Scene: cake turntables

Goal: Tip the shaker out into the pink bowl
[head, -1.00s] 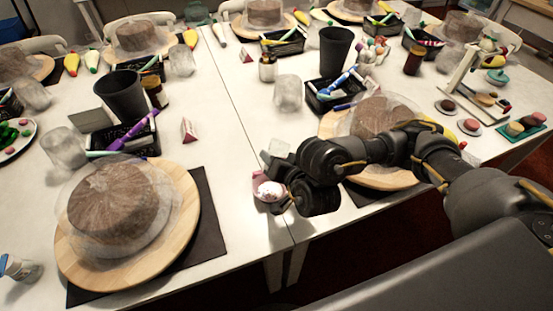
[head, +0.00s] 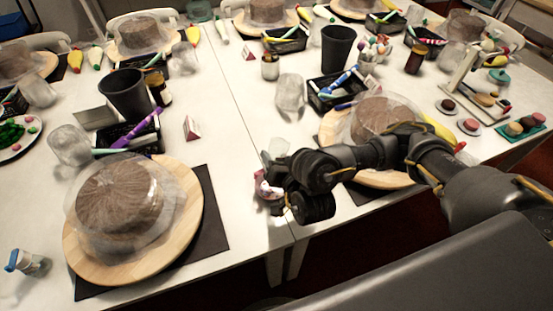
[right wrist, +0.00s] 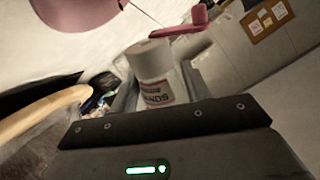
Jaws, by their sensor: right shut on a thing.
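My right gripper (head: 284,188) is over the table's front edge, right beside the pink bowl (head: 264,183). In the right wrist view it is shut on the shaker (right wrist: 155,78), a small jar with a pale cap and a white label with dark lettering. The jar's cap sticks out beyond the jaws. In the head view the gripper hides most or all of the shaker. The bowl shows pink and whitish patches and is partly covered by the gripper; its contents are unclear. A large pink surface (right wrist: 75,14) at the wrist view's top left looks like the bowl. My left gripper is out of view.
A cake under a clear cover stands on a wooden turntable (head: 188,225) at left, another turntable (head: 385,180) behind my right arm. A clear glass (head: 289,93), black cup (head: 337,48) and black basket (head: 322,100) stand behind. White table between the turntables is mostly clear.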

